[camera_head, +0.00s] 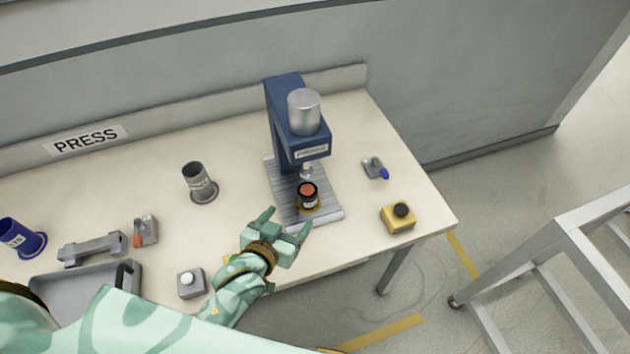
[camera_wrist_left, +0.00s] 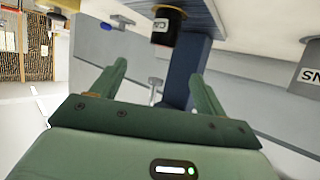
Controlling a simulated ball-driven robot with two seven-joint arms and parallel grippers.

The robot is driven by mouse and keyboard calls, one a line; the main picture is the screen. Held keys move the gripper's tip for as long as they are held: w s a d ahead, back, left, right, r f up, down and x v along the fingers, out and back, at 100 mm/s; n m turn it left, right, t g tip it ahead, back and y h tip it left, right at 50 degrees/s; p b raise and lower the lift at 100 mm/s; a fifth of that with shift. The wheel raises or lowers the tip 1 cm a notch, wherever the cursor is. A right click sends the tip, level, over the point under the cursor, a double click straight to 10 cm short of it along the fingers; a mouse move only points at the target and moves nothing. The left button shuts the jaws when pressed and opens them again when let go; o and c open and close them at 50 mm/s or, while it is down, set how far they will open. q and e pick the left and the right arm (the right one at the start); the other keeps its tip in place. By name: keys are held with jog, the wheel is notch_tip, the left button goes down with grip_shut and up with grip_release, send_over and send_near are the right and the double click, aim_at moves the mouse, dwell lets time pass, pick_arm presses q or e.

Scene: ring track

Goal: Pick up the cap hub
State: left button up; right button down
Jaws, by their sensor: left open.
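The cap hub (camera_head: 308,194) looks like a small black cylinder with an orange-red top and a white label. It stands upright in a yellowish seat on the ribbed plate (camera_head: 283,190) of the blue press (camera_head: 283,108), below the ram. In the left wrist view the black cylinder (camera_wrist_left: 166,28) shows upside down at the top edge, beyond the fingertips. My left gripper (camera_head: 286,221) is open and empty at the front edge of the plate, apart from the hub. Its two green fingers (camera_wrist_left: 158,72) are spread in the left wrist view. My right gripper is not in view.
A yellow box with a black button (camera_head: 398,218) sits right of the press. A small grey device with a blue knob (camera_head: 375,168) lies behind it. A grey cup (camera_head: 199,183) stands to the left. A grey tray (camera_head: 60,268) and a white-button box (camera_head: 190,283) are front left.

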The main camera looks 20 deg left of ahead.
aim_at(306, 193)
pick_arm(q)
jog(key=b+x, duration=0.2)
jog(key=x, duration=0.5)
jog(key=shift+w+f, duration=0.1)
jog(key=shift+w, duration=0.05)
jog(key=x, duration=0.3)
jog(key=shift+b, duration=0.35)
jog(key=shift+w+f, duration=0.1)
jog(key=shift+w, duration=0.35)
jog(key=x, duration=0.1)
jog(key=b+x, duration=0.1)
jog(key=x, duration=0.1)
jog(key=b+x, duration=0.1)
jog(key=shift+w+a+f, duration=0.2)
jog(key=shift+w+f, duration=0.05)
jog(key=shift+w, duration=0.1)
jog(key=shift+r, duration=0.1)
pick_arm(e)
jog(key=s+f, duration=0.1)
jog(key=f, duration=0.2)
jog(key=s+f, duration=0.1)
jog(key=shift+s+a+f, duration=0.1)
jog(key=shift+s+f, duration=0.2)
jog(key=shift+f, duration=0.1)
pick_arm(q)
jog(key=shift+c, duration=0.8)
jog(key=c, duration=1.1)
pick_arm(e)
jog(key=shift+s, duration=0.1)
